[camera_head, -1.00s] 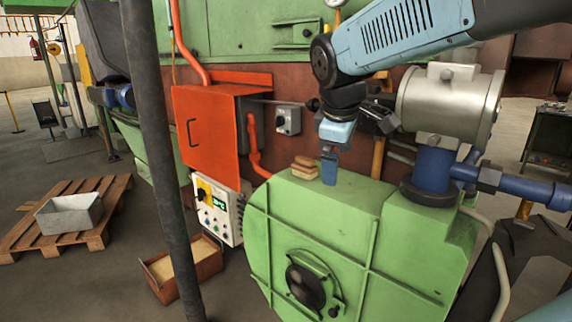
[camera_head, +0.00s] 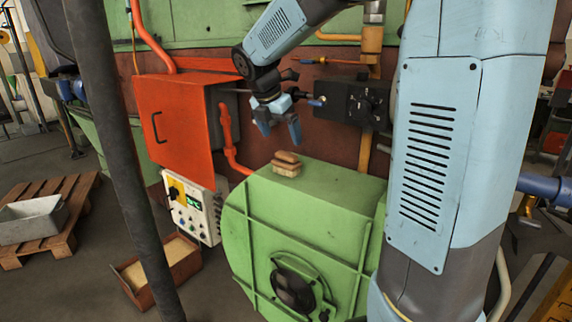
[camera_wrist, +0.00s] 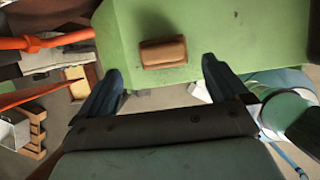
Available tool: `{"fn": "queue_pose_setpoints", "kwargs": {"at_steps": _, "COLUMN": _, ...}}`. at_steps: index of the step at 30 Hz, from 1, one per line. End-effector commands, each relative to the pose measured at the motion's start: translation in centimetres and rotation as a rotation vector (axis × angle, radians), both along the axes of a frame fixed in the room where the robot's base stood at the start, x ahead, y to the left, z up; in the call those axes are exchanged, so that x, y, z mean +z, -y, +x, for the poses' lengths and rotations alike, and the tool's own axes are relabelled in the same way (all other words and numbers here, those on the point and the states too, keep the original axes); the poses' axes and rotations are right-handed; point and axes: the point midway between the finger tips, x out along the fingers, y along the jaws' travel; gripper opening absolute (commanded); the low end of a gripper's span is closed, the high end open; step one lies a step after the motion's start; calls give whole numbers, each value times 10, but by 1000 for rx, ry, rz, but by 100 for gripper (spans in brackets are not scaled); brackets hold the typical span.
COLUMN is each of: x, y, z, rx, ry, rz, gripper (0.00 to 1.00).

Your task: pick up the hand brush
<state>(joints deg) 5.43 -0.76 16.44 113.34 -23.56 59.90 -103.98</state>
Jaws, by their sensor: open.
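The hand brush (camera_head: 286,163) has a brown wooden top and a paler lower part. It rests on top of the green machine housing (camera_head: 330,190), near its back edge. My gripper (camera_head: 279,132) is open and empty, above the brush in the head view, with a gap between them. In the wrist view the brush (camera_wrist: 163,52) lies crosswise on the green surface. It sits ahead of the two spread fingers (camera_wrist: 160,78), between their lines and not touched by them.
An orange box (camera_head: 178,122) with a handle stands left of the gripper. An orange pipe (camera_head: 228,140) and a black box (camera_head: 352,101) are close behind. A dark post (camera_head: 110,140) stands at left. The housing top around the brush is clear.

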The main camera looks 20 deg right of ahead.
Motion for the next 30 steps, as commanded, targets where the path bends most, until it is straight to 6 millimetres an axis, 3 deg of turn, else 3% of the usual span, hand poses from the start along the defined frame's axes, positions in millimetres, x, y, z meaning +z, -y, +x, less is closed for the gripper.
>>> {"fn": "queue_pose_setpoints", "kwargs": {"at_steps": 6, "x": -32, "y": 8, "z": 7, "rx": 3, "ry": -2, "rz": 0, "gripper": 100}}
{"fn": "queue_pose_setpoints", "kwargs": {"at_steps": 14, "x": -47, "y": 12, "z": 10, "rx": 4, "ry": -1, "rz": 2, "gripper": 100}}
{"fn": "queue_pose_setpoints", "kwargs": {"at_steps": 24, "x": -85, "y": 25, "z": 17, "rx": 4, "ry": -1, "rz": 0, "gripper": 100}}
{"fn": "queue_pose_setpoints", "kwargs": {"at_steps": 30, "x": -92, "y": 27, "z": 18, "rx": 4, "ry": 1, "rz": 2, "gripper": 100}}
